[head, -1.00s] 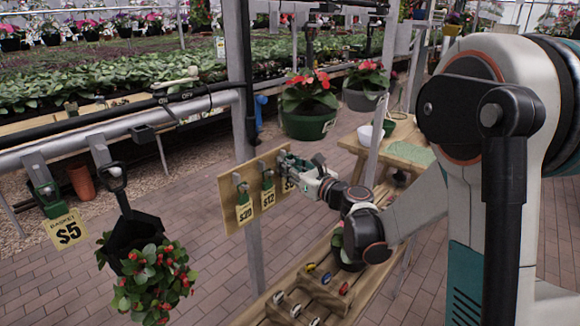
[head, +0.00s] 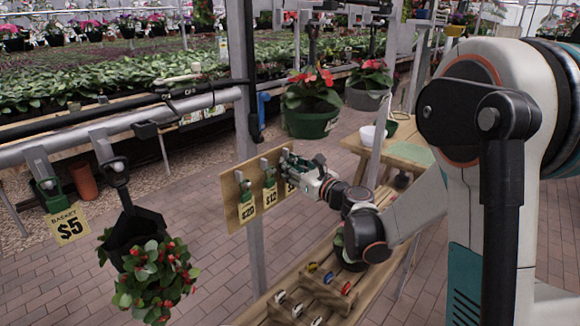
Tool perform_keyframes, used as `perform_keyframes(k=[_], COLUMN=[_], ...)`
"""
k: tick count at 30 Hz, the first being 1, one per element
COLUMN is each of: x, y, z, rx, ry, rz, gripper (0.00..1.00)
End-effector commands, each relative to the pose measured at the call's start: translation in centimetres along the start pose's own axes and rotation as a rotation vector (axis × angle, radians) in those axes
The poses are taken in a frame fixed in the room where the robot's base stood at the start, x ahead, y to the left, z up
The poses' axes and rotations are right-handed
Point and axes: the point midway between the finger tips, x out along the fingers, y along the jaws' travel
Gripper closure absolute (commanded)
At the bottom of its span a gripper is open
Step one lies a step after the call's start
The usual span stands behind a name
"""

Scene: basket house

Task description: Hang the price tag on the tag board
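The wooden tag board (head: 230,193) is fixed to a grey post near the picture's middle. A third yellow tag (head: 291,184) shows at the board's right end, mostly hidden by my gripper (head: 297,168). My gripper is at that end, close against the third tag and its hook. Its fingers are too small and overlapped to tell whether they are shut on the tag or whether the tag hangs on the hook.
A $5 basket tag (head: 68,226) hangs from the rail at left, beside a hanging black planter (head: 132,235). A green pot (head: 311,122) hangs just above my gripper. A wooden bench (head: 275,303) with small coloured items lies below. Brick floor is open at lower left.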

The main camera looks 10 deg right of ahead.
Motion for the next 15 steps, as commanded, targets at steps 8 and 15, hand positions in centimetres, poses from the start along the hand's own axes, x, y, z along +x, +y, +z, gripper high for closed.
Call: perform_keyframes(k=[8,15], x=[0.1,-0.9], y=[0.1,0.0], z=[-0.1,0.0], rx=[-0.001,-0.001], ry=[0.001,0.0], rz=[0.002,0.001], gripper=[0.5,0.5])
